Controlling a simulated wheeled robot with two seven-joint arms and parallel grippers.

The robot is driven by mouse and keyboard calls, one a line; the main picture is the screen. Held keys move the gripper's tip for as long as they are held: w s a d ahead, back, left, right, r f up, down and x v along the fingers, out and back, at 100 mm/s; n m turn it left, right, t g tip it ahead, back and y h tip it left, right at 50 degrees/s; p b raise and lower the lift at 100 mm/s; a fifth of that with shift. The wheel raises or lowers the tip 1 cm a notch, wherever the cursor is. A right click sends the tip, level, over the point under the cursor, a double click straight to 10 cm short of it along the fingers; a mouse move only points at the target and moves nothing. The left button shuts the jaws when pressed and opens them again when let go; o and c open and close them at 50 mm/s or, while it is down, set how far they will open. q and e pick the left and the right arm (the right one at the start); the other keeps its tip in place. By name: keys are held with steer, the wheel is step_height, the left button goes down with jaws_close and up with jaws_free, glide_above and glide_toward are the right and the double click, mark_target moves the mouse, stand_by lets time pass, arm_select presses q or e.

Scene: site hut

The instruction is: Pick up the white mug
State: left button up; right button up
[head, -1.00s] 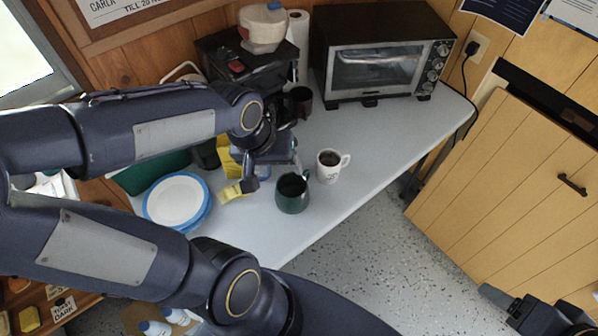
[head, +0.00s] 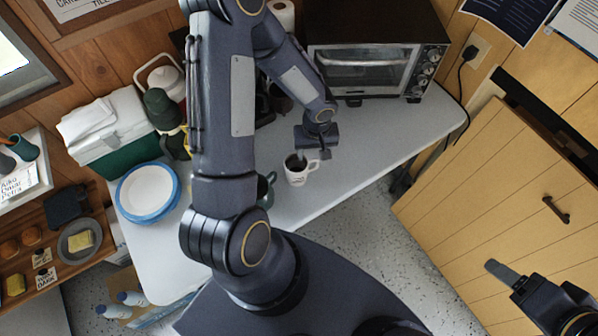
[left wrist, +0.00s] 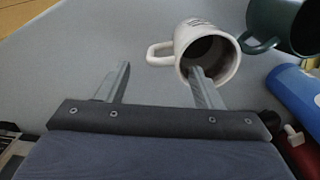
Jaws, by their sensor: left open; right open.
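In the left wrist view the white mug (left wrist: 223,52) is ahead of the left gripper (left wrist: 160,80). Its handle shows between the two fingers, and the right finger overlaps the mug's mouth; I cannot tell whether it is inside or touching. My right gripper (head: 530,281) is at the lower right, away from the table, open and empty.
A dark green mug (head: 267,190) stands close left of the white mug, partly hidden by my left arm; it also shows in the left wrist view (left wrist: 284,24). Blue-rimmed plates (head: 149,192) lie further left. A toaster oven (head: 372,68) stands behind. The table right of the mug is clear.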

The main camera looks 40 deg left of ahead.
mark_target(314, 161)
arm_select(q)
step_height(314, 161, down, 7)
steer(key=b, duration=0.4)
steer(key=shift+f, duration=0.15)
steer(key=shift+c, duration=0.4)
steer(key=c, duration=1.2)
